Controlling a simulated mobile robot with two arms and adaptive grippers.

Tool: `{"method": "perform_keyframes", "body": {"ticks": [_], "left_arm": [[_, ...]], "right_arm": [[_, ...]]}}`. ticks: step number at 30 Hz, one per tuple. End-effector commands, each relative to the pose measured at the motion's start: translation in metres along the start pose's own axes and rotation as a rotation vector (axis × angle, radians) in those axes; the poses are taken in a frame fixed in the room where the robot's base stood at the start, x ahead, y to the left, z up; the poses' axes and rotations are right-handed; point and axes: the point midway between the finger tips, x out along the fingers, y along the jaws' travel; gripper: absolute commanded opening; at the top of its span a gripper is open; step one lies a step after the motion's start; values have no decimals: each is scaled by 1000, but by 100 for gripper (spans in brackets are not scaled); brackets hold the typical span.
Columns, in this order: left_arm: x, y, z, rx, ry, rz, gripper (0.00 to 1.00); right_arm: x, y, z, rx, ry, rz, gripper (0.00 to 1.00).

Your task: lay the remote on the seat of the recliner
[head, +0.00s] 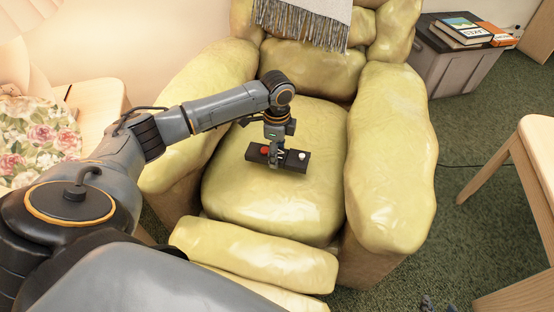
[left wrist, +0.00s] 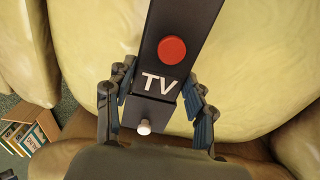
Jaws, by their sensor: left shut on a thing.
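The remote (head: 298,159) is a dark bar with a red button, a white knob and white "TV" letters. It lies level over the middle of the yellow-green recliner seat (head: 310,205); I cannot tell whether it touches the cushion. My left gripper (head: 277,155) points down and is shut on the remote. In the left wrist view the remote (left wrist: 182,22) runs between the two fingers (left wrist: 155,105), with the cushion behind it. A dark piece at the bottom edge looks like my right gripper (head: 437,304), mostly cut off; its fingers are not clear.
The recliner's padded armrests (head: 393,150) rise on both sides of the seat, with its backrest and a grey fringed throw (head: 305,20) behind. A grey bin (head: 455,68) with books stands at the back right. A wooden chair (head: 535,150) is at right.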

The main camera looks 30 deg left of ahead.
Motion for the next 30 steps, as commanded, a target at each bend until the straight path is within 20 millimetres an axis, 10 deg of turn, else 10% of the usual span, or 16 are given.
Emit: {"method": "perform_keyframes", "body": {"ticks": [10,25,26,30], "left_arm": [[28,1,0,1,0,0,14],[31,1,0,0,0,0,14],[31,1,0,0,-1,1,58],[31,1,0,0,-1,1,77]], "right_arm": [[4,-9,-65,-4,326,-19,40],[2,-9,-67,-4,331,-19,40],[2,-9,-66,-4,327,-19,40],[3,-9,-66,-4,327,-19,40]]}}
